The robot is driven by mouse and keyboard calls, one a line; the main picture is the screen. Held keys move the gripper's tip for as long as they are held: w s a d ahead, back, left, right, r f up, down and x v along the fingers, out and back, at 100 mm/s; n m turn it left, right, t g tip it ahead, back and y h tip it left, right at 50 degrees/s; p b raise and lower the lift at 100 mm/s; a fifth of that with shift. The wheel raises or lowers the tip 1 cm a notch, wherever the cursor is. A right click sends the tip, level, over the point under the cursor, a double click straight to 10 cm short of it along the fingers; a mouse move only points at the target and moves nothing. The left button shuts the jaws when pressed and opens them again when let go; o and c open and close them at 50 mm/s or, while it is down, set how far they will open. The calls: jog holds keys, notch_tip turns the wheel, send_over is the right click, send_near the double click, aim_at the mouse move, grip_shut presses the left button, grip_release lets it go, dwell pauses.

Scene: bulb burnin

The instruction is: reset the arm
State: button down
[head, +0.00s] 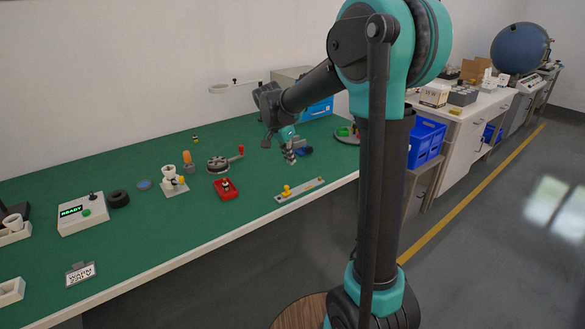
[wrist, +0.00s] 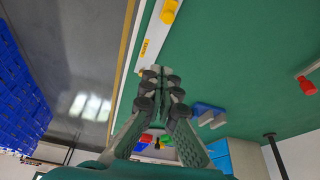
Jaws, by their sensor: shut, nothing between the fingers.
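My gripper (head: 289,155) hangs over the right part of the green bench top (head: 130,228) in the head view, at the end of my teal and dark grey arm. In the wrist view the fingers of my gripper (wrist: 158,72) are closed together, with nothing seen between them. A blue object (head: 304,151) lies close beside the gripper; it also shows in the wrist view (wrist: 208,112). I cannot tell the exact height of the fingertips above the bench.
A grey strip with a yellow knob (head: 287,189) lies at the bench's front edge. A red block (head: 226,189), a crank device with a red handle (head: 218,163) and a white socket stand (head: 173,185) stand to the left. A blue crate (head: 427,143) is beyond my arm at right.

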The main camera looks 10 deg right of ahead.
jog(key=shift+s+a+r, duration=0.15)
jog(key=shift+a+r, duration=0.05)
jog(key=shift+r, duration=0.4)
jog(key=s+d+f+n+y, duration=0.1)
jog(key=s+d+f+n, duration=0.1)
jog(key=s, duration=0.7)
jog(key=s+d+f+n+t+y, duration=0.1)
jog(key=s+d+f+n, duration=0.2)
jog(key=s+f+n, duration=0.2)
jog(key=s+d+f+n+y, duration=0.1)
jog(key=s+d+f+n, duration=0.2)
jog(key=s+f, duration=0.4)
jog(key=s, duration=0.6)
jog(key=shift+d+t, duration=0.15)
jog(key=shift+t, duration=0.25)
jog(key=shift+s, duration=0.1)
